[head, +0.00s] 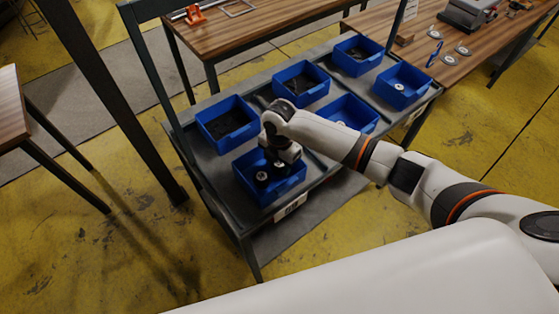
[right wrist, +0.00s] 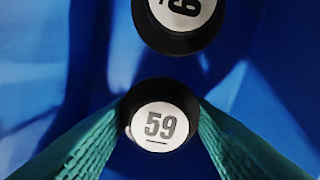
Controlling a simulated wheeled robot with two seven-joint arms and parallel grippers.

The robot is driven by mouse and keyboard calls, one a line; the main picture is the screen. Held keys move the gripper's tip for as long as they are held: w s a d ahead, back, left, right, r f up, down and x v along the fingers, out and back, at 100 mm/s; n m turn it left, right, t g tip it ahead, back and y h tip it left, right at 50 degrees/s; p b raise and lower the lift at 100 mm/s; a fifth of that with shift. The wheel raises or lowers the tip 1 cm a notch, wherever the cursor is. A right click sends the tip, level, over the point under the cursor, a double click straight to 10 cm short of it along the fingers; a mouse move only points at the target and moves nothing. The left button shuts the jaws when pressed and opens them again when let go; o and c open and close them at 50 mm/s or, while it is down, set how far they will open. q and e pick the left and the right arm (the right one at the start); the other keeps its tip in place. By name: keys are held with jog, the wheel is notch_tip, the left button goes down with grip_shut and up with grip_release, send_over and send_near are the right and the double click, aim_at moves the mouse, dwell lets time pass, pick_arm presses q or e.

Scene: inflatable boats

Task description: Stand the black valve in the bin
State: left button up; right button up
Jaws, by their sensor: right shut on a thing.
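My right gripper (right wrist: 162,108) has its teal fingers shut on a black valve (right wrist: 158,122), a round black body with a white top label reading 59. A second black valve (right wrist: 180,18) with a white label is just beyond it, cut off by the top edge of the right wrist view. In the head view, my right gripper (head: 277,160) points down into the front left blue bin (head: 284,194). A black valve (head: 262,177) shows in that bin, beside the gripper. Whether the held valve touches the bin floor cannot be told. My left gripper is out of view.
The bin is on a grey cart (head: 222,172) with several other blue bins, such as the back left one (head: 240,132), holding dark parts. Wooden tables (head: 235,40) stand behind. A dark upright post rises left of the cart.

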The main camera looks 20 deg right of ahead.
aim_at(279, 163)
jog(key=shift+f, duration=0.1)
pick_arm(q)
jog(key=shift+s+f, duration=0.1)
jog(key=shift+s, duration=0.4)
pick_arm(e)
jog(key=o, duration=1)
pick_arm(q)
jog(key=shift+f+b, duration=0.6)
jog(key=shift+b, duration=0.05)
pick_arm(e)
notch_tip(279, 163, up, 12)
jog(key=shift+r, duration=0.15)
